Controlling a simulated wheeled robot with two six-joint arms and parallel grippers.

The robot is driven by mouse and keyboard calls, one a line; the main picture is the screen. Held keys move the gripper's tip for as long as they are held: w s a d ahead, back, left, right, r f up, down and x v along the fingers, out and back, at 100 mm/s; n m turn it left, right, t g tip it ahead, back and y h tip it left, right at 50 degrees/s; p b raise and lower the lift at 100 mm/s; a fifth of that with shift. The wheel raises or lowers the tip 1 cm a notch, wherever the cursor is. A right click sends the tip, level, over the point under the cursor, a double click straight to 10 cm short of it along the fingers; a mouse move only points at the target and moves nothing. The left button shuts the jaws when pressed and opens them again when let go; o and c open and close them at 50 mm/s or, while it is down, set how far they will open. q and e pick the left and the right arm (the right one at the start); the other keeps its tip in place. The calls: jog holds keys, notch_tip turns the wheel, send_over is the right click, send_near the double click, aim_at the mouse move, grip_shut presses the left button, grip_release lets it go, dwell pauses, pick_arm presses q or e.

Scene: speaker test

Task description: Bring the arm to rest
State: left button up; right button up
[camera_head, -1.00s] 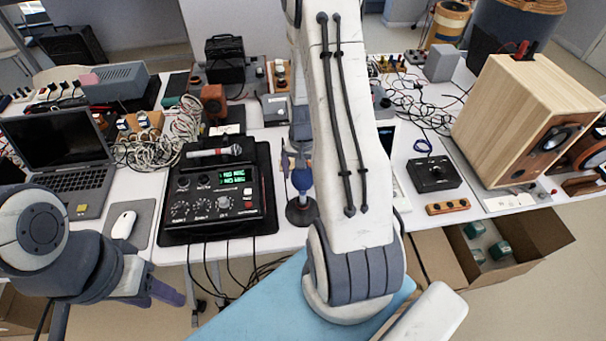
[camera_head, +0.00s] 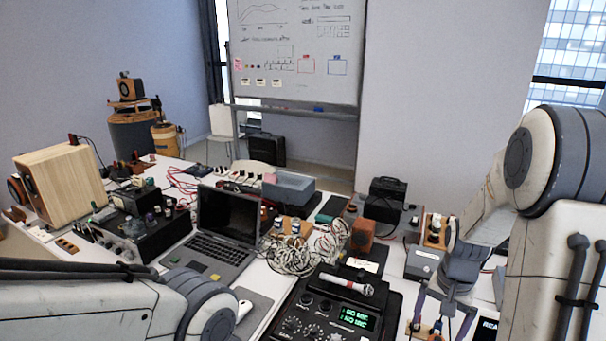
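My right arm (camera_head: 560,165) comes in from the right, bent at a large grey and white joint. My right gripper (camera_head: 441,322) points down over the table, to the right of the audio unit. Its two fingers are spread apart, with small items visible between and below them; it appears to hold nothing. My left arm (camera_head: 90,305) lies across the lower left corner, its rounded grey joint in front of the laptop. The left gripper is not visible.
A laptop (camera_head: 215,230), tangled pale cables (camera_head: 300,250) and a black audio unit (camera_head: 330,315) with a microphone (camera_head: 346,284) crowd the white table. A wooden speaker (camera_head: 65,185) stands at left. A whiteboard (camera_head: 295,50) is behind. Little tabletop is clear.

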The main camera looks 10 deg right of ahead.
jog(key=s+a+r+n, duration=0.2)
jog(key=a+r+n, duration=0.15)
jog(key=a, duration=0.65)
jog(key=s+a+r+n, duration=0.1)
jog(key=a+r+n, duration=0.3)
jog(key=a, duration=0.5)
jog(key=s+a+r+n+y, duration=0.1)
jog(key=s+a+n, duration=0.8)
jog(key=s, duration=0.5)
jog(key=shift+a+r, duration=0.4)
jog(key=shift+a, duration=0.15)
jog(key=shift+w, duration=0.1)
